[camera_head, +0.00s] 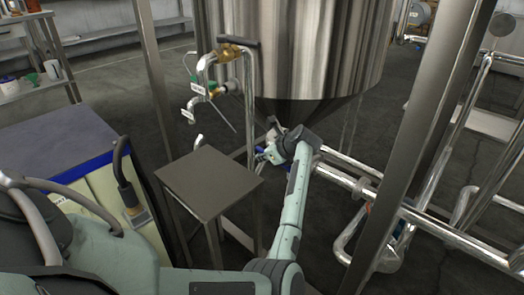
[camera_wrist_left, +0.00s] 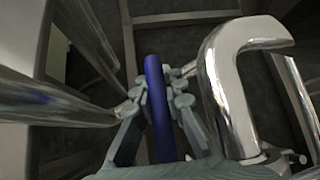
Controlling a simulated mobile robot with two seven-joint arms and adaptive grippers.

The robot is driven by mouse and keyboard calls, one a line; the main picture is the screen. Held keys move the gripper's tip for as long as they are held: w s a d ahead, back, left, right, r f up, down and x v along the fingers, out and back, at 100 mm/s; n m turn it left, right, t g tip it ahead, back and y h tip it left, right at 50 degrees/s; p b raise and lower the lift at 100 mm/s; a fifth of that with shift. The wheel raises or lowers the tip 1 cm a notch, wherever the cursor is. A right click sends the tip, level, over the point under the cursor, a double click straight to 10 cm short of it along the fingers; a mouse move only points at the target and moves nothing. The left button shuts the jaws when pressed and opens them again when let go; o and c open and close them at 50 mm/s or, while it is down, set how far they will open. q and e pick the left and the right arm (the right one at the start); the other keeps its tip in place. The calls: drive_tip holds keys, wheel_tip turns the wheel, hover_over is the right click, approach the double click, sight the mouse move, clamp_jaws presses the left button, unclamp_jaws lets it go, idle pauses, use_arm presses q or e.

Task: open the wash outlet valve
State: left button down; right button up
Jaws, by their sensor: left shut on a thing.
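A blue valve handle (camera_wrist_left: 157,105) runs upright through the middle of the left wrist view. My left gripper (camera_wrist_left: 160,92) is shut on it, with a finger on each side. In the head view my left gripper (camera_head: 268,154) is low under the tank's cone, beside the pipes. The handle is mostly hidden by the gripper there, and the valve body cannot be made out. I cannot read which outlet it belongs to. My right gripper is not in view.
A large steel tank (camera_head: 305,45) stands behind the gripper. A small steel table (camera_head: 208,182) is to the left of my forearm. Bent pipes (camera_head: 207,70) with tagged valves rise above it. Steel pipes (camera_head: 440,228) and a frame post (camera_head: 420,150) stand at the right.

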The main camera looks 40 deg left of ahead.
use_arm(q)
drive_tip(key=c, duration=1.5)
unclamp_jaws()
drive_tip(key=shift+c, duration=0.2)
drive_tip(key=v, duration=1.2)
